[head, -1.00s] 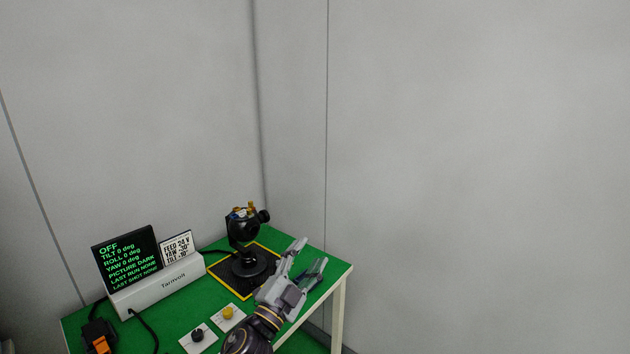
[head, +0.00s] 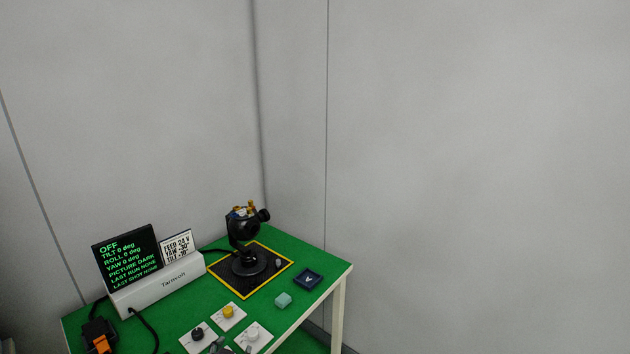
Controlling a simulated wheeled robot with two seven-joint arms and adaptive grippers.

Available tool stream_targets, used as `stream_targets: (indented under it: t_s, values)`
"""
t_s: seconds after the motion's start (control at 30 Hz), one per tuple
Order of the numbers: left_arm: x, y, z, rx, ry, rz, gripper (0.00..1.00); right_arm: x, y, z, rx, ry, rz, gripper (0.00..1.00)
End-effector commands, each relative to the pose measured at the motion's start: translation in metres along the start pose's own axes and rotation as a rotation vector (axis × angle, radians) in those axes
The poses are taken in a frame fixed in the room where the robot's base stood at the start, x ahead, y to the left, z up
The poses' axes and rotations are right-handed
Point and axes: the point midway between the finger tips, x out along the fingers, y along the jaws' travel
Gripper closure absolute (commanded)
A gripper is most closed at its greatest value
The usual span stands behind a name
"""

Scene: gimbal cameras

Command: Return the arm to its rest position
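A small dark grey part of my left gripper (head: 218,344) shows at the bottom edge, in front of the white knob plate. Most of it is out of frame, so its opening cannot be told. My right gripper is not in view. The black gimbal camera (head: 246,229) stands upright on a black mat (head: 228,281) with a yellow border, and neither gripper is near it.
The green table (head: 225,323) holds a screen (head: 127,258) reading OFF, a white Tarnvolt unit (head: 160,288), and a sign (head: 177,247). Plates carry black (head: 197,334), yellow (head: 229,312) and white (head: 252,335) knobs. A mint block (head: 283,300) lies near a navy tray (head: 307,279). An orange-black device (head: 99,337) is left.

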Motion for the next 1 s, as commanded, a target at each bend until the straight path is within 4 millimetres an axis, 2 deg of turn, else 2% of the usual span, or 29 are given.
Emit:
stream_targets:
  t_s: [0.03, 0.1, 0.3, 0.5, 0.9, 1.0]
  values:
    - [-0.005, 0.001, 0.018, -0.017, -0.058, 0.015, 0.49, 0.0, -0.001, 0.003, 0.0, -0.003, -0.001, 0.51]
    - [-0.012, 0.003, 0.042, -0.037, -0.139, 0.04, 0.49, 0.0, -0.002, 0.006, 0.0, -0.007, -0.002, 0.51]
    - [-0.039, 0.01, 0.098, -0.079, -0.341, 0.111, 0.49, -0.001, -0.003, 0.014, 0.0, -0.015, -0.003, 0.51]
    - [-0.059, 0.015, 0.129, -0.097, -0.456, 0.159, 0.49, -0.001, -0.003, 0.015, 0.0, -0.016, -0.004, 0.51]
    - [-0.092, 0.024, 0.167, -0.117, -0.612, 0.233, 0.49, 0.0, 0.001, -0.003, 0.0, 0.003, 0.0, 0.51]
    - [-0.084, 0.026, 0.172, -0.115, -0.614, 0.233, 0.49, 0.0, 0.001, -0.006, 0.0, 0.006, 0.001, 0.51]
